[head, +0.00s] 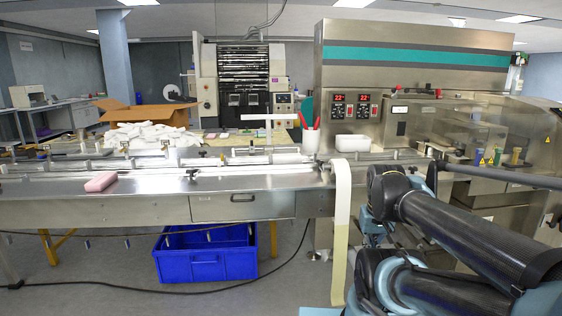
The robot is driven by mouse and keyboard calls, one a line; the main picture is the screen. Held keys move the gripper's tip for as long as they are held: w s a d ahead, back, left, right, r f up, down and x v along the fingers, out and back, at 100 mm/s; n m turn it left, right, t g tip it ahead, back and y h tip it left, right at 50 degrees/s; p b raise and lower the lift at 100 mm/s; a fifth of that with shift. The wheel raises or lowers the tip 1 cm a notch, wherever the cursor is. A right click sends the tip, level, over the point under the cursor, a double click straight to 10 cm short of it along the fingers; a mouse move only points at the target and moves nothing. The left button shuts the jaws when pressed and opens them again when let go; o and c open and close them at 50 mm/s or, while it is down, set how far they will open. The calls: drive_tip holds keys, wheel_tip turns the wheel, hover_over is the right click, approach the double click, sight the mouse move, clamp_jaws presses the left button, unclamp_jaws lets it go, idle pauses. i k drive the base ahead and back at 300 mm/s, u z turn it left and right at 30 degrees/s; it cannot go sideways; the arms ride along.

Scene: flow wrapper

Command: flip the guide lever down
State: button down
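The flow wrapper's infeed conveyor (150,205) runs across the view, with guide rails (250,158) along its bed. A small black knob or handle (191,173) sits at the near side of the rails. I cannot tell whether this is the guide lever, or whether any lever is up or down. A pale T-shaped bracket (268,121) stands above the rails. My black arm fills the lower right, in front of the machine. My gripper cannot be made out in this view.
A pink block (101,181) lies on the conveyor's left part. White packs (160,134) and an open cardboard box (145,111) are behind. A white cup with red pens (311,140) stands near the wrapper housing (410,70). A blue crate (205,262) is on the floor below.

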sight(268, 117)
drive_tip(key=z, duration=0.65)
drive_tip(key=k, duration=1.2)
drive_tip(key=u, duration=1)
drive_tip(key=i, duration=1)
drive_tip(key=u, duration=0.05)
